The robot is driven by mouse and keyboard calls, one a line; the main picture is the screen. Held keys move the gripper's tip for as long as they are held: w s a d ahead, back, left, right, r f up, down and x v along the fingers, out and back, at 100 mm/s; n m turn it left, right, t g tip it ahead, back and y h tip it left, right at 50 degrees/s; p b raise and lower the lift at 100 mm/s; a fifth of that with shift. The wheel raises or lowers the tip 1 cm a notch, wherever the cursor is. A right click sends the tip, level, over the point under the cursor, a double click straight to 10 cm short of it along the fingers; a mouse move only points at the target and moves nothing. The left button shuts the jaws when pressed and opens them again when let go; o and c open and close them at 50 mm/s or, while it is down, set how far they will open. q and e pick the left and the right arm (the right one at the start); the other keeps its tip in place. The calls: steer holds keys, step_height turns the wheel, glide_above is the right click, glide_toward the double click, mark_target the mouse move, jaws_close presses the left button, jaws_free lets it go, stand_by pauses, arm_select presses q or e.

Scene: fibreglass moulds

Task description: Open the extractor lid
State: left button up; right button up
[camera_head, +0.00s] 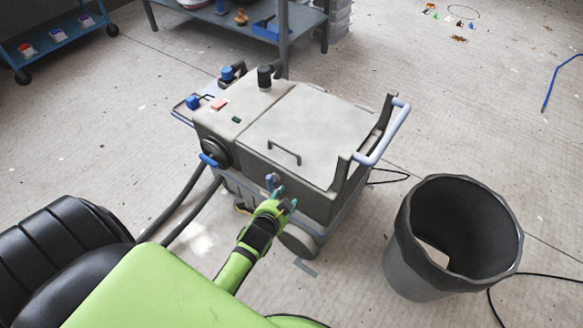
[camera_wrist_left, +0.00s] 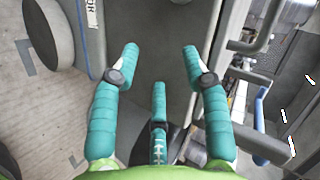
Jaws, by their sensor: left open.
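The extractor (camera_head: 230,130) is a grey wheeled machine standing on the floor in the middle of the head view. Its lid (camera_head: 320,125) is a light grey flat panel on top, lying closed, with a dark bar handle (camera_head: 285,153) near its front edge. My left gripper (camera_head: 283,197) is at the front side of the extractor, below the lid edge, with teal fingers spread and empty. In the left wrist view the three fingers (camera_wrist_left: 160,68) are apart in front of a grey body panel (camera_wrist_left: 160,25). Whether a finger touches the panel is unclear. My right gripper is not seen.
A push handle (camera_head: 385,135) rises at the extractor's right end. A dark bin (camera_head: 415,270) stands to the right. Two dark hoses (camera_head: 185,205) run from the extractor's left side. A workbench (camera_head: 290,30) stands behind. Floor to the right is mostly clear.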

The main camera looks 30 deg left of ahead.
mark_target(285, 150)
arm_select(q)
steer(key=w+a+r+m+t+y+b, duration=0.1)
steer(key=w+r, duration=0.1)
steer(key=w+a+r+m+t+b, duration=0.1)
steer(key=w+a+r+m, duration=0.1)
steer(key=r, duration=0.1)
steer(key=w+a+r+m+t+y+b, duration=0.1)
steer(key=w+r+t, duration=0.1)
steer(key=shift+a+r+m+y, duration=0.2)
steer(key=shift+r+m+y, duration=0.1)
steer(key=shift+m, duration=0.1)
steer(key=b+x, duration=0.2)
steer(key=x, duration=0.3)
steer(key=shift+w+a+f, duration=0.1)
steer(key=shift+w+f, duration=0.1)
steer(key=shift+w, duration=0.05)
steer(key=shift+w+a, duration=0.1)
steer(key=shift+w, duration=0.3)
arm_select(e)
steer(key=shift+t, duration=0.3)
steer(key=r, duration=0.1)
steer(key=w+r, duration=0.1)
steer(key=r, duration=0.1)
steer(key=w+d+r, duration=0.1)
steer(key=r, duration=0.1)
arm_select(q)
jaws_close()
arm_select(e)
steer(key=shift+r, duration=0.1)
